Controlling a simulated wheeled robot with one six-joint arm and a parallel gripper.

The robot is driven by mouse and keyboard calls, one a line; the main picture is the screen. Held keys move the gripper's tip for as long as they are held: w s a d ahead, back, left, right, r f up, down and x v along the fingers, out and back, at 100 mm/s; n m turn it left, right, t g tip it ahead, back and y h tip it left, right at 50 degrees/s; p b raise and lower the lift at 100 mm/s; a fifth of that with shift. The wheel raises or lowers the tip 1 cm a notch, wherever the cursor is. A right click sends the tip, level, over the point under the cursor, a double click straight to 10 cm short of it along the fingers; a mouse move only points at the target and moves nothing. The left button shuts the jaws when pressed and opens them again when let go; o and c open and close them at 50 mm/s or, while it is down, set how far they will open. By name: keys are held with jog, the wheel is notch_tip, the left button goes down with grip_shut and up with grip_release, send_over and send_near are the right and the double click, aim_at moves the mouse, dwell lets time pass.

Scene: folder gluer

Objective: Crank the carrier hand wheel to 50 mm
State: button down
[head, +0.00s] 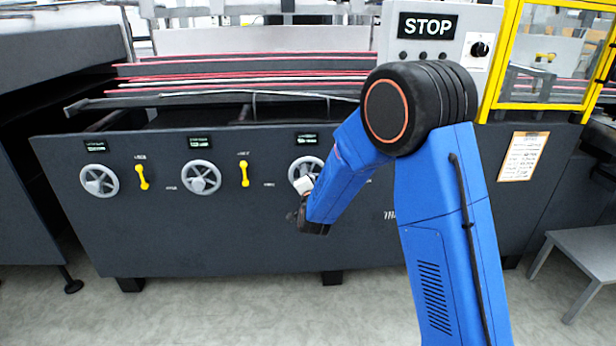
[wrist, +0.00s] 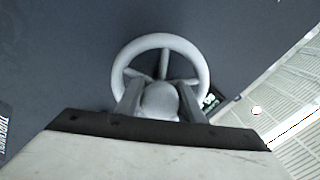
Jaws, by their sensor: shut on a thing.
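Three grey spoked hand wheels sit on the dark machine front in the head view: a left wheel (head: 99,180), a middle wheel (head: 201,177) and a right wheel (head: 304,163). My gripper (wrist: 160,98) is at the right wheel, which my arm partly covers in the head view. In the wrist view the wheel's rim (wrist: 163,40) and spokes show, and my two fingers are shut on its rounded grey knob (wrist: 160,103). The lower rim is hidden. A small display (head: 307,139) above this wheel is lit, but its digits are too small to read.
Yellow levers (head: 142,177) stick out between the wheels. A STOP panel (head: 428,26) and a yellow-framed guard (head: 548,50) stand above right. A grey step (head: 588,250) is at the far right. The floor before the machine's left part is clear.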

jog(key=c, duration=1.2)
grip_release()
jog(key=s, duration=1.7)
jog(key=shift+s, duration=0.25)
jog(key=s+d+r+n+g+y, duration=0.3)
jog(key=s+d+r+n+g, duration=0.35)
jog(key=s+d, duration=0.3)
jog(key=s+d+n+g+h, duration=0.1)
jog(key=s+d, duration=0.3)
jog(key=s, duration=0.5)
jog(key=s+d+n+g+h, duration=0.1)
jog(key=s+d+n+g, duration=0.1)
jog(key=s, duration=0.8)
jog(key=s+d+n+g+h, duration=0.1)
jog(key=s+d+n+g, duration=0.1)
jog(key=s+d, duration=0.4)
jog(key=shift+s+d+f+n+g, duration=0.1)
jog(key=shift+s+d+n+g, duration=0.1)
jog(key=shift+s+g, duration=0.45)
jog(key=shift+s+d+f+n+g, duration=0.1)
jog(key=shift+s+d+g, duration=0.1)
jog(key=shift+s, duration=0.8)
